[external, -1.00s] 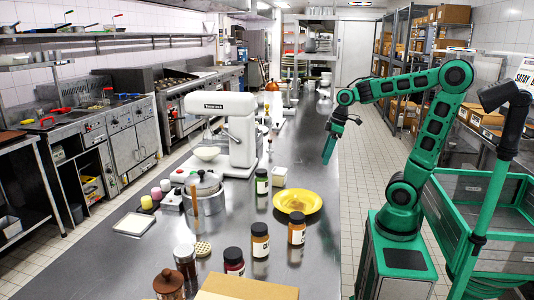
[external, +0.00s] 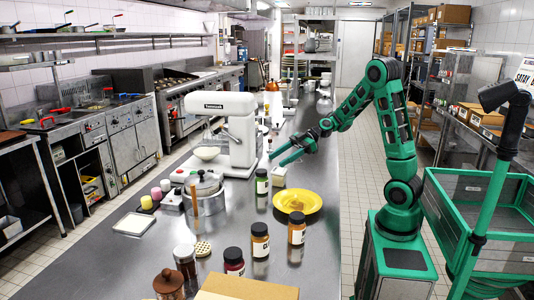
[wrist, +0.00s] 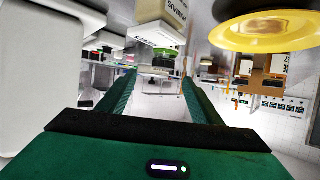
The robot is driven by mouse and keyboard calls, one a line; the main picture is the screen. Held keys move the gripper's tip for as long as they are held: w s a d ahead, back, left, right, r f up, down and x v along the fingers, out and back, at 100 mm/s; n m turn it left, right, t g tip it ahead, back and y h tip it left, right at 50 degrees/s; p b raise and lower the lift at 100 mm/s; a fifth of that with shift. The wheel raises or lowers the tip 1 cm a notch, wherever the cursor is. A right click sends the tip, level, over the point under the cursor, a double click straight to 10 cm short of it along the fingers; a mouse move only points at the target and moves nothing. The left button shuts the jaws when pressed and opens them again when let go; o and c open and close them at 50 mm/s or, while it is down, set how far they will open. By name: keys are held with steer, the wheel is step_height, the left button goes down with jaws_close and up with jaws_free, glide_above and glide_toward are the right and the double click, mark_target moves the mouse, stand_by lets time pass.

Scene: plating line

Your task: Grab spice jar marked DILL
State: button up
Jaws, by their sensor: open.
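A small jar with a dark lid and green contents (external: 262,183) stands upright on the steel counter, left of the yellow plate. Its label is too small to read in the external view. A jar with a dark lid and a green band (wrist: 163,60) shows between my fingers in the wrist view, farther ahead; its lettering is not legible. My gripper (external: 277,160) is open and empty above the counter, behind the green jar and beside the stand mixer, with its fingers pointing left and down. It touches no jar.
A white block-shaped container (external: 279,177) stands right beside the green jar. Several dark-lidded jars, one orange (external: 260,242), stand nearer the front. The counter's right side is clear.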

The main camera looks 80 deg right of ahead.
mark_target(266, 171)
steer(key=shift+w+a+f, duration=0.2)
steer(key=shift+f, duration=0.1)
steer(key=shift+s+f+x, duration=0.1)
steer(key=shift+f+x, duration=0.05)
steer(key=shift+x, duration=1.55)
steer(key=shift+s+f+x, duration=0.1)
steer(key=shift+x, duration=1.6)
steer(key=shift+s+f+x, duration=0.1)
steer(key=shift+f+x, duration=0.05)
steer(key=shift+x, duration=1.55)
steer(key=c, duration=1.2)
steer(key=shift+c, duration=0.2)
